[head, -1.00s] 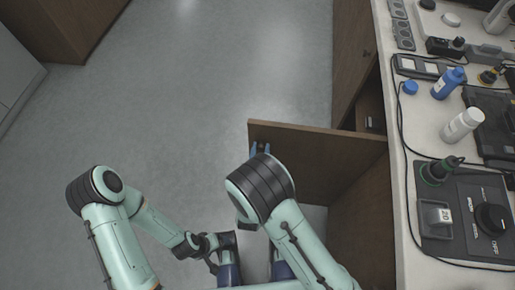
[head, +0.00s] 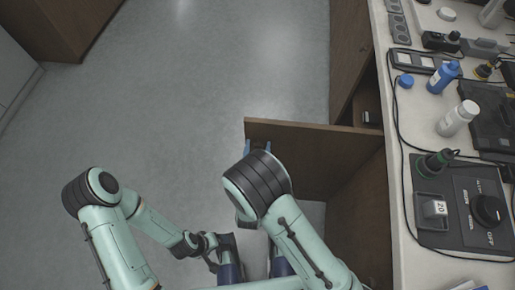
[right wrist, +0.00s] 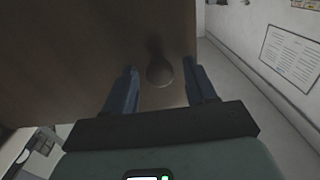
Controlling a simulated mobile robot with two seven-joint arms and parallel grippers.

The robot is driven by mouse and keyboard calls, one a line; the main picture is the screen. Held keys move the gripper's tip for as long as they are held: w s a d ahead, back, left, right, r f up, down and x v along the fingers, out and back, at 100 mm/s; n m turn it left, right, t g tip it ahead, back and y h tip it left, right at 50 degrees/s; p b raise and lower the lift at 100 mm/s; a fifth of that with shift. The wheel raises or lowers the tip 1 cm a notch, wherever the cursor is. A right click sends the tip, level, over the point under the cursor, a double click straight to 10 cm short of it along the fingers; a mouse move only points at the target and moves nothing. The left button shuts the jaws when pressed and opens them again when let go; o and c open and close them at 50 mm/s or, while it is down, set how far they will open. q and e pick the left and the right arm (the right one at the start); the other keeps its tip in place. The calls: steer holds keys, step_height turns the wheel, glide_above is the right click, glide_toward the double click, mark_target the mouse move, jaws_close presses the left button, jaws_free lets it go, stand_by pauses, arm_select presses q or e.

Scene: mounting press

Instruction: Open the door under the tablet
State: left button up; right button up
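The brown wooden door (head: 320,157) stands swung out from the cabinet under the bench, with the dark interior showing beside it. My right gripper (head: 257,147) is at the door's outer end, mostly hidden behind my right arm. In the right wrist view, a round dark knob (right wrist: 160,71) on the door panel (right wrist: 95,55) sits between the two open blue fingers, with gaps on both sides. A black flat device (head: 490,112), possibly the tablet, lies on the bench.
The bench top (head: 405,205) runs along the right, holding a white bottle (head: 457,118), a blue bottle (head: 443,77) and a black control box (head: 465,208). Another brown cabinet (head: 60,25) stands at upper left. The grey floor (head: 190,110) between is clear.

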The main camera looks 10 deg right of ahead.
steer(key=shift+s, duration=0.1)
arm_select(q)
steer(key=shift+s+r, duration=0.15)
steer(key=shift+s, duration=0.05)
arm_select(e)
steer(key=v, duration=1.3)
steer(key=w+d+f+m+g, duration=0.1)
steer(key=d+f+g, duration=0.45)
steer(key=f, duration=0.55)
steer(key=s+d+f+m+g+y, duration=0.1)
steer(key=s+d+f+g+y, duration=0.1)
steer(key=s+f+g+y, duration=0.3)
steer(key=s+d+f+g, duration=0.2)
steer(key=f+g, duration=0.2)
steer(key=f, duration=0.4)
steer(key=s+d+g+y, duration=0.2)
steer(key=s+g+y, duration=0.1)
steer(key=s, duration=0.2)
arm_select(q)
step_height(320, 180, up, 14)
steer(key=s+g+p, duration=0.1)
steer(key=p, duration=1.4)
steer(key=shift+d, duration=0.45)
arm_select(e)
step_height(320, 180, up, 14)
steer(key=s+a, duration=0.1)
steer(key=shift+s+n+g, duration=0.3)
steer(key=shift+n+g, duration=0.1)
steer(key=shift+g, duration=0.05)
